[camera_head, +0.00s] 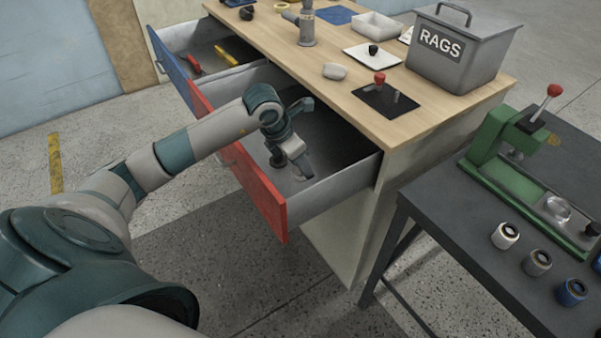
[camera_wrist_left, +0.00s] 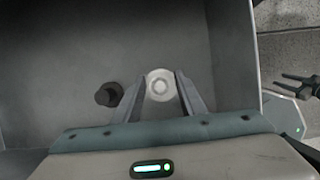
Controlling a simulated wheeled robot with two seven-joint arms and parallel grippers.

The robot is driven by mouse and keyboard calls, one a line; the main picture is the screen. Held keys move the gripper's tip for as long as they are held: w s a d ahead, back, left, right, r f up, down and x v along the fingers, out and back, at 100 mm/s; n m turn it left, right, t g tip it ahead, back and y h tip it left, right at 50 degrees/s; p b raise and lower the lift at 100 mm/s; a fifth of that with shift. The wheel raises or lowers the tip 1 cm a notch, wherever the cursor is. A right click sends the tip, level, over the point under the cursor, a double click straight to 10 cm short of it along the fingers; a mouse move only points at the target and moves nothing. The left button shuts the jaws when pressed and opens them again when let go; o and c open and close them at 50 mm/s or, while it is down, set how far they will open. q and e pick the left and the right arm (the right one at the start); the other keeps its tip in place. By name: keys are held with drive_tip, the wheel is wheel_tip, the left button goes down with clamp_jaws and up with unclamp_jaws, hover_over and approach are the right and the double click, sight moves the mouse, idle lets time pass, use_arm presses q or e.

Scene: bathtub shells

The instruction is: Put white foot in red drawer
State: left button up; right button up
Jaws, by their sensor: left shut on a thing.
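The red drawer (camera_head: 262,192) is pulled out from the wooden-topped bench, and its grey inside is open to view. My left gripper (camera_head: 303,172) reaches down into it. In the left wrist view, my left gripper (camera_wrist_left: 160,93) is shut on the white foot (camera_wrist_left: 160,84), a round pale piece held between its fingertips over the drawer floor. I cannot tell whether the foot touches the floor. A dark round piece (camera_wrist_left: 108,94) lies in the drawer beside the left finger. What seems to be my right gripper (camera_wrist_left: 300,84) shows outside the drawer with its fingers apart.
The blue drawer (camera_head: 168,68) is also open and holds red and yellow tools. On the benchtop are a RAGS bin (camera_head: 462,58), a black plate (camera_head: 386,100) and a white tray (camera_head: 377,26). A dark table (camera_head: 470,225) with a green press (camera_head: 520,185) stands right.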

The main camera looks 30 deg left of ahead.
sight(298, 171)
use_arm(q)
wheel_tip(298, 171, down, 2)
drive_tip(key=shift+f, duration=0.85)
use_arm(e)
drive_tip(key=shift+w+a+r, duration=0.1)
drive_tip(key=shift+w+a, duration=0.15)
drive_tip(key=shift+a, duration=0.2)
use_arm(q)
drive_tip(key=shift+f, duration=0.2)
use_arm(e)
drive_tip(key=shift+d, duration=0.1)
use_arm(q)
drive_tip(key=o, duration=1.1)
drive_tip(key=shift+c, duration=0.2)
drive_tip(key=shift+r, duration=0.1)
use_arm(e)
drive_tip(key=shift+w+d+r, duration=0.1)
drive_tip(key=shift+d, duration=0.35)
